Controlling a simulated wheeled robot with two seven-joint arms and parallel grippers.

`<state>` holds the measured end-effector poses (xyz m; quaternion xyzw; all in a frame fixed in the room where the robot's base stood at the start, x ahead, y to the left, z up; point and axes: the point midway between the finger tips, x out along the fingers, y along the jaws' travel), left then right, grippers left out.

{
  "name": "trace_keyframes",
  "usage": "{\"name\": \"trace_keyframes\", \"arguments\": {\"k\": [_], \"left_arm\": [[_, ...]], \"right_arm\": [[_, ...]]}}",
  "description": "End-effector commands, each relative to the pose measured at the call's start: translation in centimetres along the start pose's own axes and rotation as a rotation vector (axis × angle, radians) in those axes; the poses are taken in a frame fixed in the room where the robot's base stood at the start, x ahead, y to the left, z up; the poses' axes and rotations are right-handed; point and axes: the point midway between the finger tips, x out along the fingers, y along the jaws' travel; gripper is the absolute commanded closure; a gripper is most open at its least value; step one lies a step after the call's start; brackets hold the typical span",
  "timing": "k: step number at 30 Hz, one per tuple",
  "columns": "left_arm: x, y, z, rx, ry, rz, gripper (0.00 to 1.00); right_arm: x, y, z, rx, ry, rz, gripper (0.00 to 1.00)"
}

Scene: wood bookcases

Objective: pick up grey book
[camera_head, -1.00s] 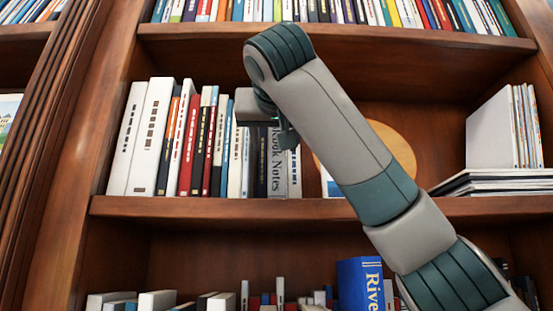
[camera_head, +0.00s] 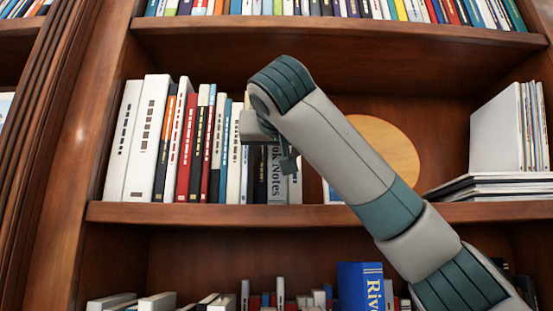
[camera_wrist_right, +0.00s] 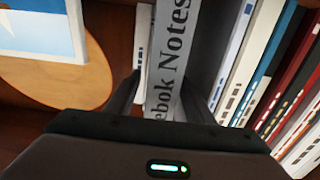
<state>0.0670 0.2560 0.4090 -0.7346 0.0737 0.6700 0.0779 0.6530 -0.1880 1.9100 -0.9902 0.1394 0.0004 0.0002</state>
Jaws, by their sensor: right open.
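The grey book (camera_head: 279,185) stands upright in the row on the middle shelf, its spine lettered "Notes". In the right wrist view the grey book (camera_wrist_right: 172,60) fills the centre. My right gripper (camera_head: 288,165) is in front of its spine, hiding part of it. In the wrist view my right gripper (camera_wrist_right: 160,90) is open, with one finger on each side of the grey spine. A thin white book (camera_wrist_right: 143,50) also shows between the fingers. I cannot tell whether the fingers touch any book. My left gripper is not in view.
Several books, including a red one (camera_head: 187,150), stand tightly to the left. A round wooden disc (camera_head: 378,145) stands at the right behind my arm. A book stack (camera_head: 490,187) lies farther right. The shelf board (camera_head: 150,213) runs below, with a blue book (camera_head: 358,285) underneath.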

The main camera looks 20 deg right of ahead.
Motion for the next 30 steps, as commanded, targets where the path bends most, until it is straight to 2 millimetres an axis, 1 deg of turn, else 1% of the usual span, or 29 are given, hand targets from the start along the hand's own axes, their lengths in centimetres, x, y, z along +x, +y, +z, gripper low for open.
{"name": "trace_keyframes", "arguments": {"k": [12, 13, 14, 15, 17, 18, 19, 30], "left_arm": [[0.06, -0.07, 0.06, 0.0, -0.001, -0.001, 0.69], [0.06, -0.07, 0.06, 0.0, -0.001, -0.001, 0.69], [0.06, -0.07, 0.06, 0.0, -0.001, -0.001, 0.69], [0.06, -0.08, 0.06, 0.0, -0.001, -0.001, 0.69], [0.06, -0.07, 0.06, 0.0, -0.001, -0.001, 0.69], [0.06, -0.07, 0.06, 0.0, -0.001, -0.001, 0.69], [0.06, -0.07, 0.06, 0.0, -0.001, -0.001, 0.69], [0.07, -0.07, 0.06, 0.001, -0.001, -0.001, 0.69]], "right_arm": [[0.0, 0.0, 0.07, 0.0, 0.0, 0.0, 0.52], [0.0, 0.0, 0.07, 0.0, 0.0, 0.0, 0.54], [0.0, -0.01, 0.07, 0.0, 0.0, 0.0, 0.61], [0.0, 0.0, 0.07, 0.0, -0.001, 0.0, 0.71], [-0.01, -0.01, 0.07, 0.0, 0.0, 0.0, 0.85], [-0.01, -0.01, 0.07, -0.001, 0.0, 0.0, 0.95], [-0.01, -0.01, 0.07, 0.0, -0.001, 0.0, 1.0], [-0.09, 0.01, -0.17, 0.001, 0.002, 0.0, 1.0]]}}
